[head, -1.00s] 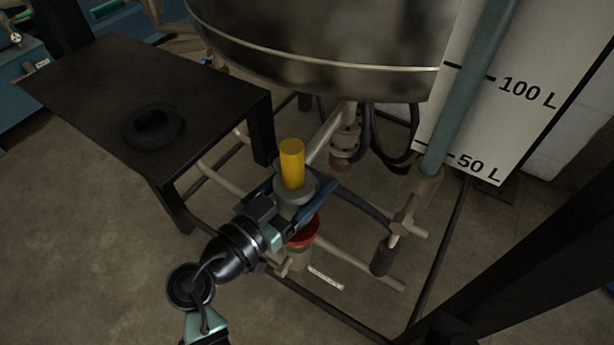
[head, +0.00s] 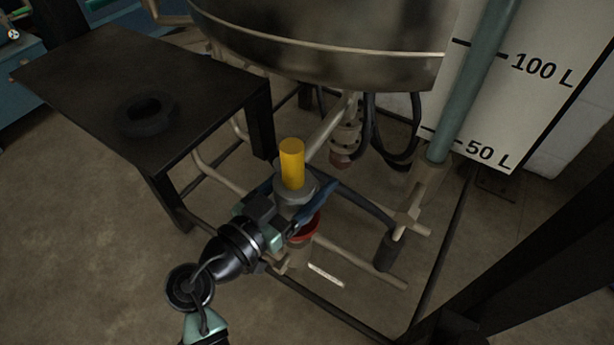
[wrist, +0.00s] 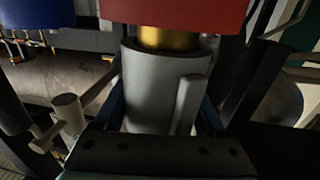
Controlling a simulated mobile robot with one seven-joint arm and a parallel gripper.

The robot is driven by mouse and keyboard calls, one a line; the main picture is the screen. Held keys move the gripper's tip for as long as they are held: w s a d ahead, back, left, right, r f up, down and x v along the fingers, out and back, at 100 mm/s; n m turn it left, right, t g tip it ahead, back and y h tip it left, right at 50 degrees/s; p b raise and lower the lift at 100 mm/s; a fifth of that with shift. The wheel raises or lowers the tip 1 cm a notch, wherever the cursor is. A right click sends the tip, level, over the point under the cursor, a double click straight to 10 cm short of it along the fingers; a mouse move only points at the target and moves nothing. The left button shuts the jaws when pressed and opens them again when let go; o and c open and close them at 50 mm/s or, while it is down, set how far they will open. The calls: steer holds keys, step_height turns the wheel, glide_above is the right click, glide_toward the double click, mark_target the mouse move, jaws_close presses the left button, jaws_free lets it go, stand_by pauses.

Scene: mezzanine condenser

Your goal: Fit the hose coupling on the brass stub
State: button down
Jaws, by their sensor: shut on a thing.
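My gripper (head: 293,197) is shut on the grey hose coupling (head: 297,191), a round sleeve with a yellow cylinder (head: 292,164) standing up from it. A red collar (head: 304,228) shows just below the coupling, partly hidden by my gripper. In the wrist view the coupling (wrist: 160,85) sits between my fingers, with a small side lever. The brass stub (wrist: 168,38) shows between the coupling's dark-rimmed mouth and the red collar (wrist: 175,12). The brass lines up roughly with the mouth; how deep it sits inside I cannot tell.
A steel tank (head: 320,45) hangs close behind, with a valve (head: 345,140) and dark hoses (head: 395,150) beneath. Beige pipes (head: 360,265) run low around the collar. A dark table (head: 205,100) with a black ring (head: 146,115) stands left. Floor at lower left is clear.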

steer(key=shift+f+b, duration=0.6)
steer(key=shift+b, duration=0.1)
jaws_free()
steer(key=shift+f, duration=0.1)
steer(key=shift+s+a, duration=0.1)
steer(key=p+v, duration=0.1)
steer(key=v, duration=1.1)
steer(key=shift+s+a, duration=0.25)
steer(key=shift+a, duration=0.05)
